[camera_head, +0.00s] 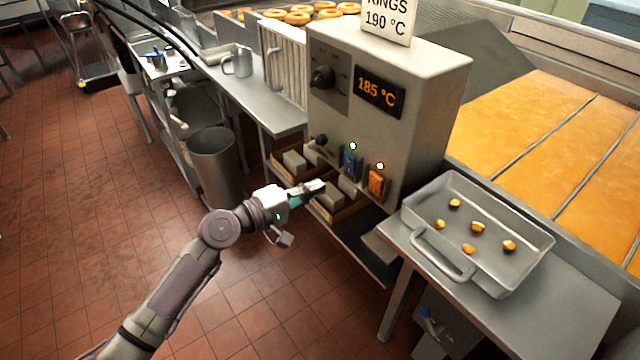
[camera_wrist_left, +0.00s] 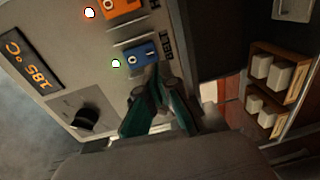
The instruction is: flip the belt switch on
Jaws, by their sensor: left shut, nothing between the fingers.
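A blue rocker switch (camera_head: 351,165) and an orange rocker switch (camera_head: 376,181) sit side by side low on the front of a grey control box (camera_head: 425,110). A green lamp is lit by the blue one and an orange lamp by the orange one. My left gripper (camera_head: 316,187) is shut and empty, just in front of and below the switches. In the left wrist view its fingertips (camera_wrist_left: 158,78) overlap the edge of the blue switch (camera_wrist_left: 138,56); contact is unclear. The orange switch (camera_wrist_left: 120,8) is farther up there.
The box has a black knob (camera_head: 321,77) and a 185 °C display (camera_head: 378,91). Crates of pale blocks (camera_head: 294,160) sit on a shelf below. A metal tray (camera_head: 480,235) with several small brown pieces stands at right. A bin (camera_head: 212,160) is at left.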

